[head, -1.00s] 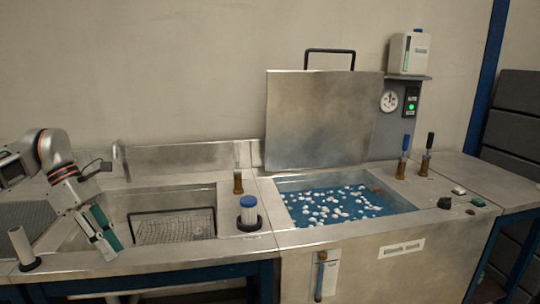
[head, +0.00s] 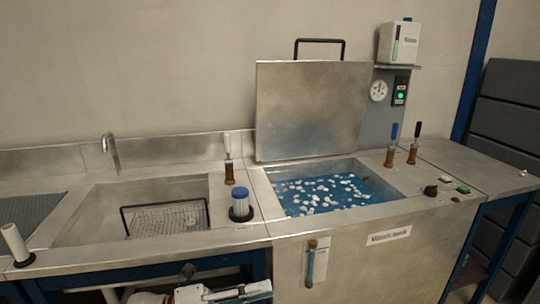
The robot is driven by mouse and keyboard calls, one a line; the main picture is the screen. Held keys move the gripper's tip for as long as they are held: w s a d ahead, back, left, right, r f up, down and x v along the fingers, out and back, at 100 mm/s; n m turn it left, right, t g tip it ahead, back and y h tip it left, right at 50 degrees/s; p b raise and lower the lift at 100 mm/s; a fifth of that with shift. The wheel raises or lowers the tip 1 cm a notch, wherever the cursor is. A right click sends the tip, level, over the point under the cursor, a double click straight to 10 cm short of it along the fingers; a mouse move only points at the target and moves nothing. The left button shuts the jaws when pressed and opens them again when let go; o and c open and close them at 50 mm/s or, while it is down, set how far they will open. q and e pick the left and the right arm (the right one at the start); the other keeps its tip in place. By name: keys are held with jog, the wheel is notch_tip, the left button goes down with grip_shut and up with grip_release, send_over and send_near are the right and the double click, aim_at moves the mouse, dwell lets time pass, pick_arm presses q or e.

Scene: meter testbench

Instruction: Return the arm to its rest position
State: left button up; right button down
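My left gripper (head: 256,291) shows at the bottom edge of the head view, low in front of the bench and below the counter's front edge. Its green-and-white finger end points right. I see no object in it, but the gap between its fingers cannot be made out. Part of my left arm (head: 190,293) shows beside it, cut off by the frame. My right gripper is not in view.
The bench holds a sink with a wire basket (head: 165,219), a blue-capped jar (head: 240,204), a white cylinder (head: 15,243) and a bath with white balls on blue liquid (head: 320,195). Its lid (head: 310,112) stands raised. A brown-topped tube (head: 310,263) hangs on the front panel.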

pick_arm(q)
jog(key=s+a+f+n+t+y+p, duration=0.15)
jog(key=a+f+n+t+y, duration=0.35)
jog(key=n, duration=0.5)
jog(key=s+a+f+n+t+y, duration=0.2)
jog(key=s+a+f+n+y, duration=0.15)
jog(key=f+n, duration=0.55)
jog(key=s+a+f+n+t+y, duration=0.2)
jog(key=a+f+n+t+y, duration=0.3)
jog(key=n, duration=0.5)
jog(key=s+a+f+n+g+y, duration=0.3)
jog(key=s+f, duration=0.5)
jog(key=s, duration=0.3)
jog(key=a+n+g, duration=0.1)
jog(key=n, duration=0.1)
jog(key=shift+f+n+g, duration=0.35)
jog(key=shift+n+g, duration=0.05)
jog(key=shift+a, duration=0.1)
